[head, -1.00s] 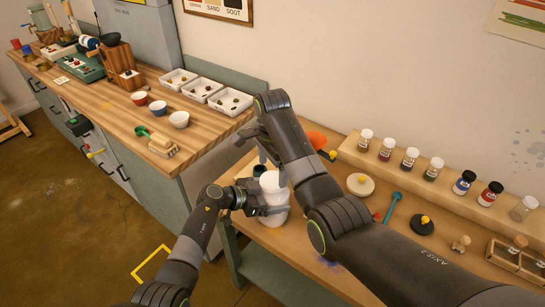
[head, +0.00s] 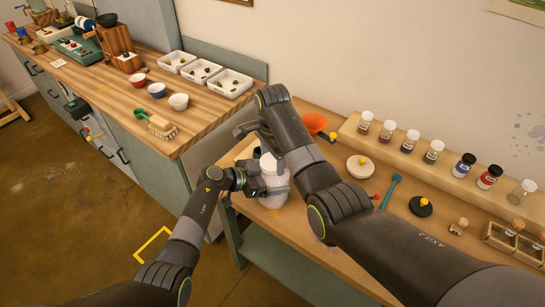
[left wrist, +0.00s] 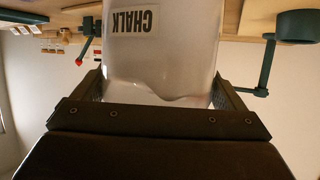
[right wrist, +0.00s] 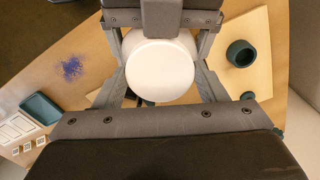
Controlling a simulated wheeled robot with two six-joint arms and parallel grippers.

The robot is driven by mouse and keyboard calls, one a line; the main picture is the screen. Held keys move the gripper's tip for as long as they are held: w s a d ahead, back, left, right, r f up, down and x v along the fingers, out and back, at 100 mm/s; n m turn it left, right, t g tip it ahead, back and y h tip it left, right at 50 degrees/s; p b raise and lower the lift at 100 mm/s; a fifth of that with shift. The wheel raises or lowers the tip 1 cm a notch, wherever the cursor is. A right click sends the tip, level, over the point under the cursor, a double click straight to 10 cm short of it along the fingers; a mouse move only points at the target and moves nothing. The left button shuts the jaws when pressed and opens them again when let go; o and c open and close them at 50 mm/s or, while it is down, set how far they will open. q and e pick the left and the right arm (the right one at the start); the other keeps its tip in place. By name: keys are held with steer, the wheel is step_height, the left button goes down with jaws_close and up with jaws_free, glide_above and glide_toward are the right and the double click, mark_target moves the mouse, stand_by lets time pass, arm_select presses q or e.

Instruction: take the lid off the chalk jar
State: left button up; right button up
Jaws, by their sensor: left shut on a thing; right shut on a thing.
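The chalk jar (head: 271,188) is a white, upright vessel at the left end of the low bench in the head view. Its CHALK label shows upside down in the left wrist view (left wrist: 138,22). My left gripper (head: 257,183) is shut around the jar's body from the left. My right gripper (right wrist: 160,68) comes from above, shut on the round white lid (right wrist: 160,72). The lid appears to be at the jar's top; my right arm partly hides it in the head view, and I cannot tell whether any gap separates them.
An orange funnel (head: 314,122), a cream disc with yellow knob (head: 358,170), a teal spoon (head: 391,188) and a black disc (head: 420,207) lie right of the jar. Small jars line the raised shelf (head: 400,150). A dark green cup (right wrist: 240,53) stands near the jar.

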steer(key=n, duration=0.6)
steer(key=shift+r+n, duration=0.1)
steer(key=shift+n, duration=0.3)
steer(key=o, duration=1.1)
steer(key=shift+r, duration=2.25)
steer(key=shift+c, duration=0.6)
steer(key=shift+r+m, duration=1.1)
steer(key=shift+r, duration=0.45)
steer(key=shift+f, duration=3.9)
steer(key=shift+c, duration=0.3)
